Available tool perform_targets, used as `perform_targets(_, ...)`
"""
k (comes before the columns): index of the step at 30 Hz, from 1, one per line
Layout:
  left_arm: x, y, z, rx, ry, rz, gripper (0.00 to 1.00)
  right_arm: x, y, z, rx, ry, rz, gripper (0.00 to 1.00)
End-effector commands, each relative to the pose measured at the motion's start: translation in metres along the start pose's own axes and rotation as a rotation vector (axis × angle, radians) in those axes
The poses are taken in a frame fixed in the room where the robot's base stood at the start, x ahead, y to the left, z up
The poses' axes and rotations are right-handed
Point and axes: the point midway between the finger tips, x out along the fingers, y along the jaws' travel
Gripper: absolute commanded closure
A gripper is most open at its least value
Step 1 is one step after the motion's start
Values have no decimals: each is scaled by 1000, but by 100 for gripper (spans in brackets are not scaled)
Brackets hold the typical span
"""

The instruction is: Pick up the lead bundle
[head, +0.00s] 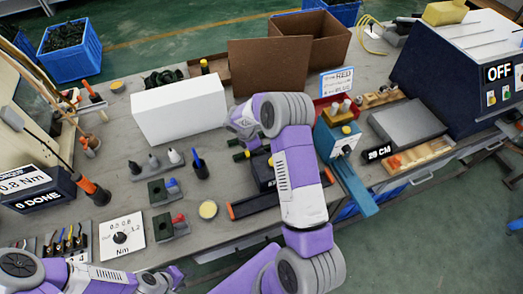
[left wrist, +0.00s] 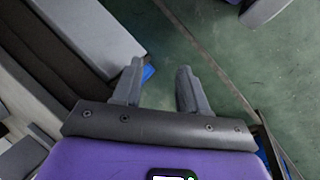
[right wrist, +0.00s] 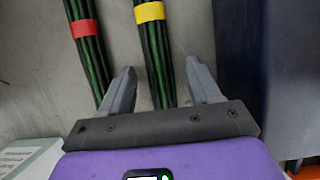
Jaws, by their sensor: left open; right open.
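Two lead bundles of green and black wires show in the right wrist view. One has a yellow band (right wrist: 150,13) and runs down between the fingers of my open right gripper (right wrist: 163,82). The other has a red band (right wrist: 84,28) and lies to the left, beside the left finger. I cannot tell how far the fingers are above the bundles. In the head view, my right arm hides most of that spot; dark green ends (head: 241,155) show left of it. My left gripper (left wrist: 157,85) is open and empty, with green floor between its fingers.
A white block (head: 180,108) and brown cardboard box (head: 310,42) stand at the back of the bench. A dark box stands right of the bundles in the right wrist view (right wrist: 245,50). Stands with small parts (head: 160,192) and a torque dial (head: 122,238) occupy the left.

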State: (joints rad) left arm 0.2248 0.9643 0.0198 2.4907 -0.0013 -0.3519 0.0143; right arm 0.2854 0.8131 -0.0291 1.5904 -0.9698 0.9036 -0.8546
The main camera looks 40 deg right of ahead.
Motion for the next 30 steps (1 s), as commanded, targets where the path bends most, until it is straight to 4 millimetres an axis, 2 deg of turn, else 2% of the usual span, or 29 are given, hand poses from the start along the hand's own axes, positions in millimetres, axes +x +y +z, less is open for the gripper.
perform_targets(2, 0, 0, 0, 0, 0, 0, 57, 0, 0, 0, 0, 0, 0, 37)
perform_targets(3, 0, 0, 0, 0, 0, 0, 57, -1, 0, 0, 0, 0, 0, 40)
perform_targets(15, 0, 0, 0, 0, 0, 0, 57, -1, 0, 0, 0, 0, 0, 100)
perform_targets(23, -1, 0, 0, 0, 0, 0, 57, -4, 1, 1, 1, 0, 2, 100)
perform_targets(26, -4, 2, 0, 0, 0, 0, 57, -16, 1, 6, 3, 0, 3, 100)
perform_targets(30, -10, 4, 0, 0, 0, 0, 57, -42, 1, 17, 3, 0, 5, 100)
